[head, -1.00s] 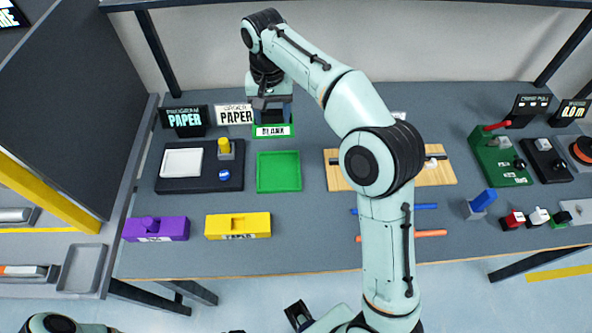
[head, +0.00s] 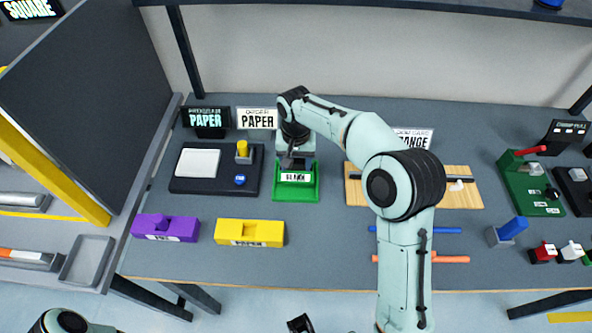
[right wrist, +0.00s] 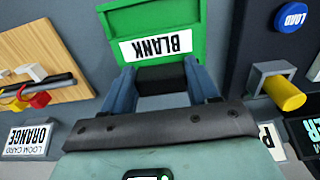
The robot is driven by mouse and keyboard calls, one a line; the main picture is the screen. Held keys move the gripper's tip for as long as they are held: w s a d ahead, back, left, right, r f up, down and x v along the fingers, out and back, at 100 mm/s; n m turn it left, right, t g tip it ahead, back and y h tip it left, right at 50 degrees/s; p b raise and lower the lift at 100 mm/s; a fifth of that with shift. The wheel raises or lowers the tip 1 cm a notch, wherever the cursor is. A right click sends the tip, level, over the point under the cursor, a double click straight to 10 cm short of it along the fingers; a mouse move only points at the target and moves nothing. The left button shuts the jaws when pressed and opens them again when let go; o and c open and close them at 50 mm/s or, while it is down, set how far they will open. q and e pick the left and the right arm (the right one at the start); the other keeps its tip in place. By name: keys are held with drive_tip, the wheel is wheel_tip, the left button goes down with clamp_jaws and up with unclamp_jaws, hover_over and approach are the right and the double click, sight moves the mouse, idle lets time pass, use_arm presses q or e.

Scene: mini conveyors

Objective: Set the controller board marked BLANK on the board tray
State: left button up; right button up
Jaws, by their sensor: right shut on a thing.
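The controller board marked BLANK (head: 294,177) has a white label and lies over the green board tray (head: 296,196). Board and tray are the same green, so I cannot tell whether the board rests on the tray or hangs just above it. My right gripper (head: 294,160) is above the tray's back part. In the right wrist view the gripper (right wrist: 162,85) is shut on a dark block at the label's edge, with a finger on each side. The BLANK label (right wrist: 156,47) sits within the green outline.
Left of the tray is a black panel (head: 250,187) with a white plate, a yellow knob and a blue button. Purple (head: 165,228) and yellow (head: 249,233) blocks lie in front. Signs (head: 256,118) stand behind. A wooden board (head: 465,197) lies to the right.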

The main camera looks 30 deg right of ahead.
sight(296, 171)
drive_tip(key=shift+f, duration=1.75)
drive_tip(key=shift+f, duration=0.15)
drive_tip(key=o, duration=1.1)
wheel_tip(296, 171, up, 12)
drive_tip(key=shift+r+p, duration=0.2)
drive_tip(key=shift+p, duration=0.6)
drive_tip(key=shift+f, duration=0.1)
